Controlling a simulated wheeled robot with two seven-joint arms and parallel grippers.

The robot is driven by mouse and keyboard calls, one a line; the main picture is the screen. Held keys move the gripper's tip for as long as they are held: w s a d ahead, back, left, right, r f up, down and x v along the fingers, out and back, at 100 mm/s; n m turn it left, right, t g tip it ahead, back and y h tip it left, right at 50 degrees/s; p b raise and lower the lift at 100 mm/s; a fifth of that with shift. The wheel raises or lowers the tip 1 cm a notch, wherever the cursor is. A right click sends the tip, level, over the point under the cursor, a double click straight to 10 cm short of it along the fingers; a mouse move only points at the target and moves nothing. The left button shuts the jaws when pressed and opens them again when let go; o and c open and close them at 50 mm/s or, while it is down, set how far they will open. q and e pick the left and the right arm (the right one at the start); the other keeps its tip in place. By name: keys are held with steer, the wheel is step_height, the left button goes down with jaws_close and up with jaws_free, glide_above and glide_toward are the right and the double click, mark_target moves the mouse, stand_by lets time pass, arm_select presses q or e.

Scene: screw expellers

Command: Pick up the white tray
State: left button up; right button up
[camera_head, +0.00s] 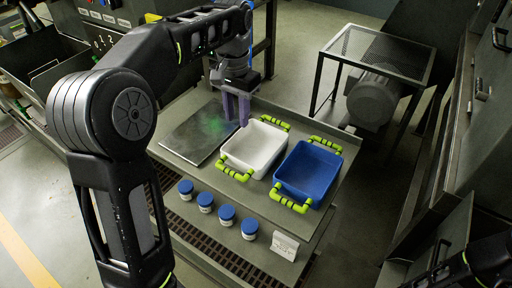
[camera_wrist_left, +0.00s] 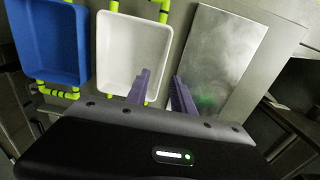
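The white tray (camera_head: 256,148) sits upright on the bench, with yellow-green handles on its far and near ends. It also shows in the left wrist view (camera_wrist_left: 127,50), where the gripper covers its lower edge. My left gripper (camera_head: 236,108) is at the tray's far left corner, with its purple fingers pointing down. One finger overlaps the tray's side and the other shows over the bench and plate side. I cannot tell whether they touch the wall.
A blue tray (camera_head: 307,172) stands close to the right of the white one. A flat metal plate (camera_head: 203,133) lies to its left. Several blue-lidded jars (camera_head: 205,201) and a small white label block (camera_head: 285,244) line the front. A mesh-topped frame (camera_head: 378,50) stands behind.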

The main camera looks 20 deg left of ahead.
mark_target(237, 134)
arm_select(q)
steer(key=shift+f, duration=1.1)
steer(key=shift+a+f+p, duration=0.15)
steer(key=shift+f+p, duration=0.15)
steer(key=shift+f, duration=1)
steer(key=shift+a+f+p, duration=0.1)
steer(key=shift+f+p, duration=0.15)
steer(key=shift+f, duration=1.05)
jaws_close()
